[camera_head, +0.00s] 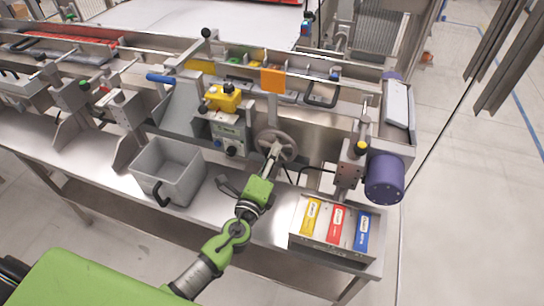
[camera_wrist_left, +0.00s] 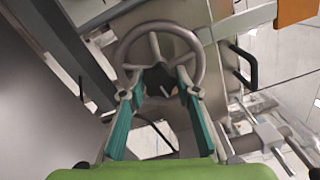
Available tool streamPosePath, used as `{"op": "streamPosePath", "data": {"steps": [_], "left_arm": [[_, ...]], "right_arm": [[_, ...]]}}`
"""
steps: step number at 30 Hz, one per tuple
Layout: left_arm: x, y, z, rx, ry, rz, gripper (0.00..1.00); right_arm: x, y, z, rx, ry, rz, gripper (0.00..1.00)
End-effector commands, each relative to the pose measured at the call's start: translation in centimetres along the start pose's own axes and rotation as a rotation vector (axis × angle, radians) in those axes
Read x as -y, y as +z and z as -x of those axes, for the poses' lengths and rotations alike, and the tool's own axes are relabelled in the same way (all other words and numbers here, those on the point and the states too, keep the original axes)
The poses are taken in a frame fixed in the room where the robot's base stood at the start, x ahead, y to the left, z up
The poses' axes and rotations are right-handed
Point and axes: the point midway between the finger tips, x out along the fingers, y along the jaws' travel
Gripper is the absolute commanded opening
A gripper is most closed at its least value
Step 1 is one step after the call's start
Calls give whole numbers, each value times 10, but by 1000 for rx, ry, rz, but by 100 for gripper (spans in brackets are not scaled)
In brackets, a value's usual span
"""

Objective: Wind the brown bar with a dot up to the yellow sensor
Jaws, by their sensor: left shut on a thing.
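A grey spoked handwheel (camera_head: 276,146) sits on the front of the machine. In the left wrist view the handwheel (camera_wrist_left: 160,55) faces me. My left gripper (camera_head: 272,155) is at its lower part. In the left wrist view the two teal-padded fingers (camera_wrist_left: 160,92) reach to the lower rim and hub and are shut on the wheel; the exact contact is hard to see. A yellow box (camera_head: 222,98) with a black knob stands left of the wheel; I cannot tell if it is the sensor. I cannot make out a brown bar with a dot. My right gripper is not in view.
A grey bin (camera_head: 168,171) stands on the bench left of my arm. A tray (camera_head: 333,244) with yellow, red and blue packs is at the right, below a purple motor (camera_head: 384,178). An orange plate (camera_head: 272,80) hangs above the wheel.

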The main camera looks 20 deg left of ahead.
Motion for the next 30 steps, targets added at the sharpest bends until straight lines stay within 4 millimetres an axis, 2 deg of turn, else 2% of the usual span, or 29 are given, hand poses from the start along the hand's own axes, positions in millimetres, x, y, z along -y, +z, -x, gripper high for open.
{"op": "streamPosePath", "data": {"steps": [18,30], "left_arm": [[-2,-1,1,-4,1,-578,8],[-4,0,1,-5,2,-826,8]], "right_arm": [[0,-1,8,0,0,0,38],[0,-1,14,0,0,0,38]]}}
